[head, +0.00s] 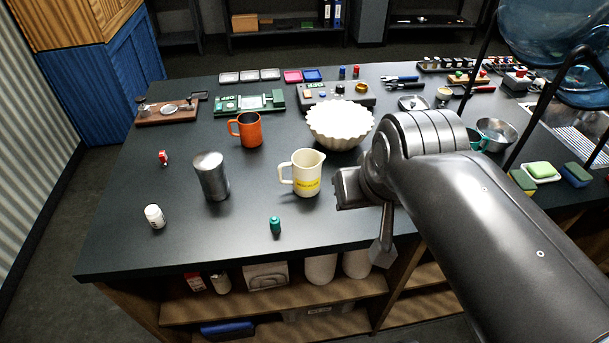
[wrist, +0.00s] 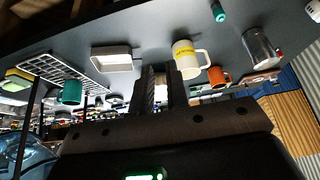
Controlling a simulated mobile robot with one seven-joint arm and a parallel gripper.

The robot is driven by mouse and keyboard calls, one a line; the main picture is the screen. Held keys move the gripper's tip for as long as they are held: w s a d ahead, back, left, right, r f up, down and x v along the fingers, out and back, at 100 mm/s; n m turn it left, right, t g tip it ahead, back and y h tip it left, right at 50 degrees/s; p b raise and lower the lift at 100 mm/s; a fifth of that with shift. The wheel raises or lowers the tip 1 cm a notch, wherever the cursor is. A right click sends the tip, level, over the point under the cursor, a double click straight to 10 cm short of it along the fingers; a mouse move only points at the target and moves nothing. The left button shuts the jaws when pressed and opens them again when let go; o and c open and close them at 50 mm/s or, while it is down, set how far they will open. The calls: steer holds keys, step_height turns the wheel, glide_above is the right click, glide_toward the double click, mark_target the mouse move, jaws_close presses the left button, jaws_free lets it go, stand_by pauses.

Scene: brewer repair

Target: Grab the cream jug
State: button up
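The cream jug (head: 308,180) stands upright on the dark worktop, with a yellow label and its handle to the left. It also shows in the tilted, upside-down wrist view (wrist: 184,60), just right of my fingers. My gripper (wrist: 161,80) shows two dark fingers with a narrow gap between them and nothing visible held. In the head view my wrist is right of the jug, apart from it, and the fingers are mostly hidden.
A white fluted bowl (head: 340,126) stands behind the jug. An orange mug (head: 249,130), a metal canister (head: 211,176) and a small teal bottle (head: 275,225) stand around it. A white pill bottle (head: 154,216) is front left. The worktop front of the jug is mostly clear.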

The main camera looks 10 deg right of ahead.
steer(key=w+f+n+g+h, duration=0.1)
steer(key=w+f+n+h, duration=0.1)
steer(key=w+n+h, duration=1)
steer(key=w+a+r+n+t+y, duration=0.1)
steer(key=w+a+r+n+t, duration=0.1)
steer(key=a+n+t, duration=0.5)
steer(key=w+a+r+n+t+y, duration=0.1)
steer(key=w+a+r+n+t, duration=0.15)
steer(key=a+n, duration=0.7)
steer(key=n, duration=0.1)
glide_toward(302, 174)
steer(key=shift+t, duration=0.45)
steer(key=w+a, duration=0.1)
steer(key=a, duration=0.1)
steer(key=w+a+f, duration=0.1)
steer(key=w+a, duration=0.1)
steer(key=shift+w+a+f, duration=0.1)
steer(key=shift+w, duration=0.1)
steer(key=shift+w+f, duration=0.15)
steer(key=shift+w, duration=0.05)
steer(key=x, duration=0.5)
steer(key=shift+w, duration=0.1)
steer(key=shift+f+x, duration=0.2)
steer(key=shift+x, duration=1.15)
steer(key=shift+f+x, duration=0.15)
steer(key=shift+x, duration=1.2)
